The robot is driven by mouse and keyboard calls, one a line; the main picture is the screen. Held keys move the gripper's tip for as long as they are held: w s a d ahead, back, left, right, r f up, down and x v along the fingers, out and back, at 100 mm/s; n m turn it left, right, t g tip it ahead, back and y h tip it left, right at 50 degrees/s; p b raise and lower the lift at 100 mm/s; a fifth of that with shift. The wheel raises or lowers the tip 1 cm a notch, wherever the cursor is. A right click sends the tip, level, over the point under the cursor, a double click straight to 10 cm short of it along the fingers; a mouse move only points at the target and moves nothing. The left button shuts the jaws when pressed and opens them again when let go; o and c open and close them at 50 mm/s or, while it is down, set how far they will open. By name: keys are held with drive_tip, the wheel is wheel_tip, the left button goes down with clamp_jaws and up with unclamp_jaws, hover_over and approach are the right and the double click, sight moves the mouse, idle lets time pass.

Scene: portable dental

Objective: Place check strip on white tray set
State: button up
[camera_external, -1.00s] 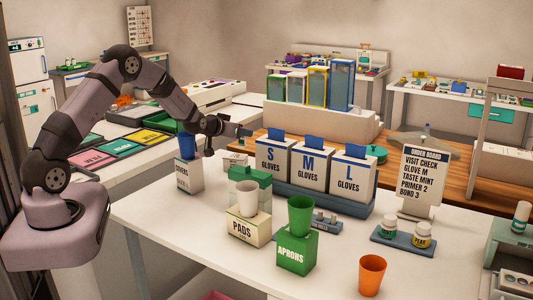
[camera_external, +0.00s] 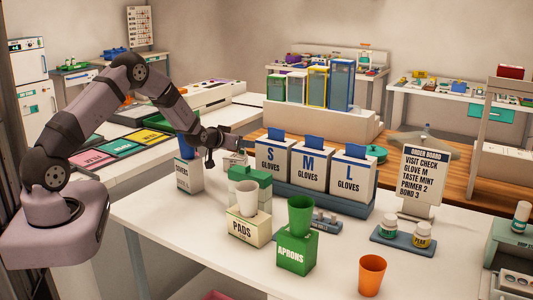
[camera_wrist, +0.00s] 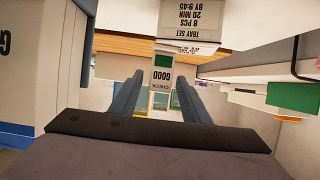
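The check strip (camera_wrist: 162,82), white with a green square and the words "GOOD" and "CHECK", is between the fingers of my gripper (camera_wrist: 159,78) in the wrist view. The fingers are apart, with a small gap beside the strip on each side, and I see no clear grip on it. Behind it is a white label (camera_wrist: 191,22) reading "TRAY SET". In the external view my gripper (camera_external: 238,143) is left of the glove boxes, above a small white labelled item (camera_external: 235,159). I cannot make out the strip or the white tray there.
The glove boxes (camera_external: 310,170) stand close to the right of my gripper. The covers box (camera_external: 183,177) and pads box (camera_external: 248,228) stand nearer the camera. A green aprons box (camera_external: 296,252) and an orange cup (camera_external: 372,275) are on the front table (camera_external: 170,230).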

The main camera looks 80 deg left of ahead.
drive_tip(key=shift+r, duration=0.1)
drive_tip(key=shift+r, duration=0.15)
drive_tip(key=shift+s+d, duration=0.15)
drive_tip(key=shift+d, duration=0.05)
wheel_tip(320, 180, up, 8)
drive_tip(key=s+d+b, duration=0.1)
drive_tip(key=shift+s+d+b, duration=0.3)
drive_tip(key=shift+b, duration=0.1)
idle(0.3)
